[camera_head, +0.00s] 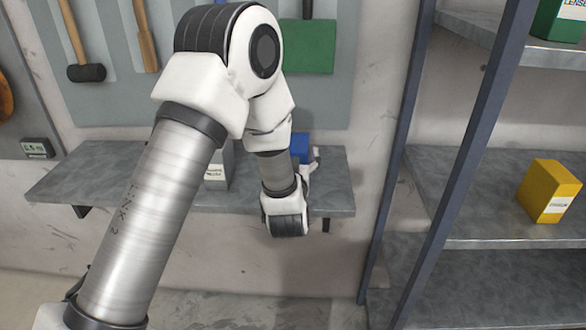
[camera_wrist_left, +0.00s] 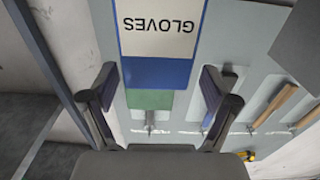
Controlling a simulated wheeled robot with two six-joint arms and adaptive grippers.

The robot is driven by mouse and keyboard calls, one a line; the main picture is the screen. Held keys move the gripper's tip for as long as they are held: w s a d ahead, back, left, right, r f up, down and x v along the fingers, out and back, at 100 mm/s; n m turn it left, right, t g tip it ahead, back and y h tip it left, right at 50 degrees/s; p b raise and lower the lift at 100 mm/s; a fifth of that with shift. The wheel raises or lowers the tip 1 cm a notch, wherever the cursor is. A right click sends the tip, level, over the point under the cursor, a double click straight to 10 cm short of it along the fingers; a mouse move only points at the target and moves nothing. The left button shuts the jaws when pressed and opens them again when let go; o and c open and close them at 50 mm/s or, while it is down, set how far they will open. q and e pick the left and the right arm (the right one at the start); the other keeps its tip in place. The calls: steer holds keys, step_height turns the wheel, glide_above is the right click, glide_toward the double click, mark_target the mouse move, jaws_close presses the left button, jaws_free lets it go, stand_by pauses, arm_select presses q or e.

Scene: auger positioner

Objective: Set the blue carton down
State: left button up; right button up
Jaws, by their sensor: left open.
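The blue carton (camera_head: 299,146) shows at the grey wall shelf (camera_head: 105,172), partly hidden behind my left arm. Its base is hidden, so I cannot tell whether it touches the shelf. In the left wrist view the blue carton (camera_wrist_left: 158,76) has a white label reading GLOVES, seen upside down. My left gripper (camera_wrist_left: 160,72) is open, with one finger on each side of the carton in that view. I cannot tell whether either finger touches it. In the head view the left fingers are mostly hidden by the wrist. My right gripper is not in view.
A pale labelled box (camera_head: 217,168) is on the wall shelf, left of the blue carton. Tools, including a mallet (camera_head: 86,72), hang on the panel behind. At right, a rack with a dark post (camera_head: 455,180) holds a yellow box (camera_head: 548,191) and a green box (camera_head: 558,21).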

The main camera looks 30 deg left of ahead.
arm_select(q)
steer(key=b+v, duration=0.1)
steer(key=v, duration=0.8)
steer(key=s+d+f+m+g+h, duration=0.2)
steer(key=s+f+g+h, duration=0.15)
steer(key=f, duration=0.95)
steer(key=s+d+f+m+g+h, duration=0.15)
steer(key=s+f+g, duration=0.25)
steer(key=f, duration=0.8)
steer(key=s+d+f+m+g+h, duration=0.1)
steer(key=s+f+g, duration=0.3)
steer(key=s, duration=0.5)
steer(key=s+d+f+m+g+h, duration=0.1)
steer(key=s+d+f+g+h, duration=0.2)
steer(key=s+f, duration=0.6)
steer(key=shift+s+d+f+g, duration=0.2)
steer(key=shift+s+d+g, duration=0.25)
steer(key=shift+s+g, duration=0.15)
